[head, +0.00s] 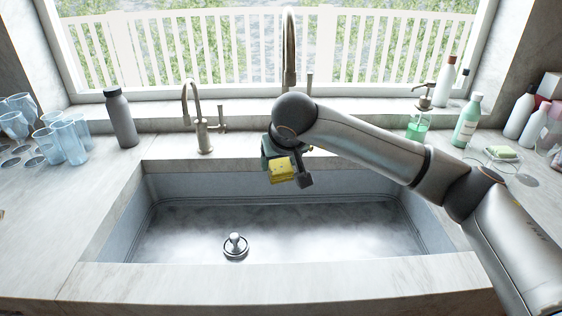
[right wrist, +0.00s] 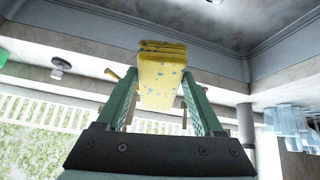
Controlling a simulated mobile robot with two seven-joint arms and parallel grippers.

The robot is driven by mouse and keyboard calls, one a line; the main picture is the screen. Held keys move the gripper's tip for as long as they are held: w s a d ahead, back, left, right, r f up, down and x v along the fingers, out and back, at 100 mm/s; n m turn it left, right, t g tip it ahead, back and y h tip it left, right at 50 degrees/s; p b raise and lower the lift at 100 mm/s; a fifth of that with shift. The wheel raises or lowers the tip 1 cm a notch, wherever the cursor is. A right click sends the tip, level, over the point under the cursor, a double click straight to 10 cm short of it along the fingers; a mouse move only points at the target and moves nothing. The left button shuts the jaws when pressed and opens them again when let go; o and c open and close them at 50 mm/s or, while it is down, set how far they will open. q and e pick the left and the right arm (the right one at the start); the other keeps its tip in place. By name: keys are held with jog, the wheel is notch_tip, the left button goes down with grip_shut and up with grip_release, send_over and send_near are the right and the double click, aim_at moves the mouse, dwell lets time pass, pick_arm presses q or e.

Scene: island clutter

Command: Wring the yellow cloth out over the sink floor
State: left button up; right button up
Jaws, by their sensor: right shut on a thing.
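The yellow cloth (head: 281,169) is a small folded block held up over the back part of the sink. My right gripper (head: 287,176) is shut on it. In the right wrist view the cloth (right wrist: 161,78) sits between the two green fingers (right wrist: 163,105) and shows bluish spots. The sink floor (head: 300,230) is grey and cloudy-looking, below the cloth and apart from it. A metal drain plug (head: 235,245) stands on the sink floor at front left. My left gripper is in neither view.
A small tap (head: 202,120) and a tall tap (head: 289,50) stand behind the sink. A grey bottle (head: 120,118) and blue glasses (head: 68,140) are at left. Soap bottles (head: 467,120) and a soap dish (head: 502,154) are at right. The front counter edge is clear.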

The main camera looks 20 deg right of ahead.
aim_at(282, 183)
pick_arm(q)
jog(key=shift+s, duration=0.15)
pick_arm(e)
jog(key=shift+s, duration=0.15)
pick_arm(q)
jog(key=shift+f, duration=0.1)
pick_arm(e)
jog(key=shift+f+b, duration=0.75)
jog(key=shift+f, duration=0.15)
notch_tip(282, 183, down, 3)
jog(key=shift+b, duration=1.15)
jog(key=shift+f+b, duration=0.75)
jog(key=shift+f, duration=0.2)
pick_arm(q)
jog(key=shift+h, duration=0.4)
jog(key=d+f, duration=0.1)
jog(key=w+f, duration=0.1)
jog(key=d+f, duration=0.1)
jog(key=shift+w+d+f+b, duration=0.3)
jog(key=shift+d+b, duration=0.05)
jog(key=shift+b, duration=0.05)
pick_arm(e)
jog(key=shift+f, duration=0.65)
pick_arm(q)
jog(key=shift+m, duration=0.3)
